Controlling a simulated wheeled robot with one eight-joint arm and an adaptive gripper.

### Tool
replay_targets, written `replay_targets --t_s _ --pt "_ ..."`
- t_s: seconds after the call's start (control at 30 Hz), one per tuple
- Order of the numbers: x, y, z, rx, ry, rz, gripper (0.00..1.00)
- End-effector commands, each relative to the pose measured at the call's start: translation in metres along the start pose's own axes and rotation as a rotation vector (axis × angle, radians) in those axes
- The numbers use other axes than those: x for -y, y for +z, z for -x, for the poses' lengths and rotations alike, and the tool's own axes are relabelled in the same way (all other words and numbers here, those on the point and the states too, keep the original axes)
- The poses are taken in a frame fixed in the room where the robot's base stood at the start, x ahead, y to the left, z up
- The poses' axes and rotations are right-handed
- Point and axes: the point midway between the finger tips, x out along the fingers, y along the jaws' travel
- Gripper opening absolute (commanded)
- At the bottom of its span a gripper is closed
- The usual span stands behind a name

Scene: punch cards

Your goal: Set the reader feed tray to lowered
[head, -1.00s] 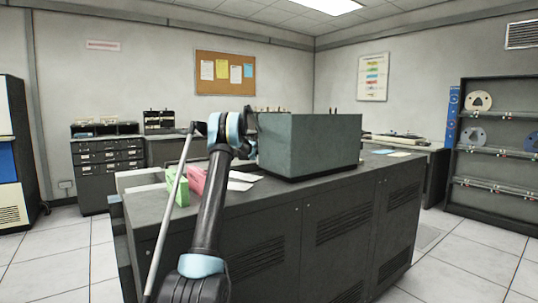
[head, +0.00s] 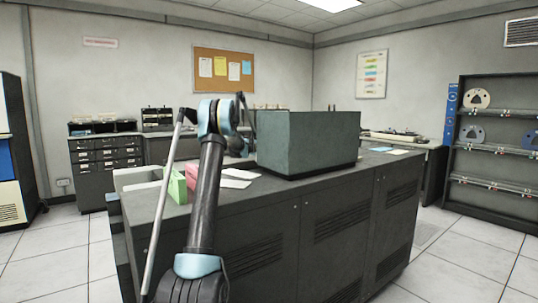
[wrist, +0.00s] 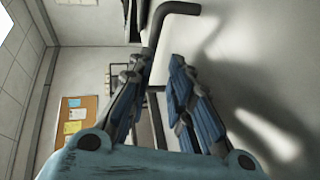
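A grey-green box-shaped housing (head: 308,142), which may be the reader, stands on the dark counter; its front is turned away from me, and I cannot make out a feed tray in the head view. In the wrist view, a dark bent bar (wrist: 160,22) lies just beyond my gripper (wrist: 157,62); I cannot tell whether it belongs to the feed tray. The two blue-padded fingers are apart, with a gap between them. The bar's lower end runs close to the left fingertip, and contact is unclear. In the head view, my arm and the housing largely hide the gripper.
The dark counter (head: 335,220) fills the middle. Green (head: 177,186) and pink (head: 192,172) blocks and white papers (head: 236,178) lie left of the housing, close to my arm. Tape shelves (head: 497,150) stand at right. Floor is clear on both sides.

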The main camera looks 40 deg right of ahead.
Motion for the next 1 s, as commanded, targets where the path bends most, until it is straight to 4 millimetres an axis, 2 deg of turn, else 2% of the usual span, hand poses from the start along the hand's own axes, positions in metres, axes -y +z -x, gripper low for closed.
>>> replay_targets --t_s 0.2,0.4,0.6,1.0 --pt "-0.001 0.000 0.035 -0.001 0.001 0.001 0.18" --pt "-0.001 0.000 0.056 0.000 0.001 0.000 0.18" --pt "-0.001 0.001 0.063 0.000 0.002 0.001 0.18" --pt "-0.001 0.000 0.064 0.000 0.002 0.001 0.18"
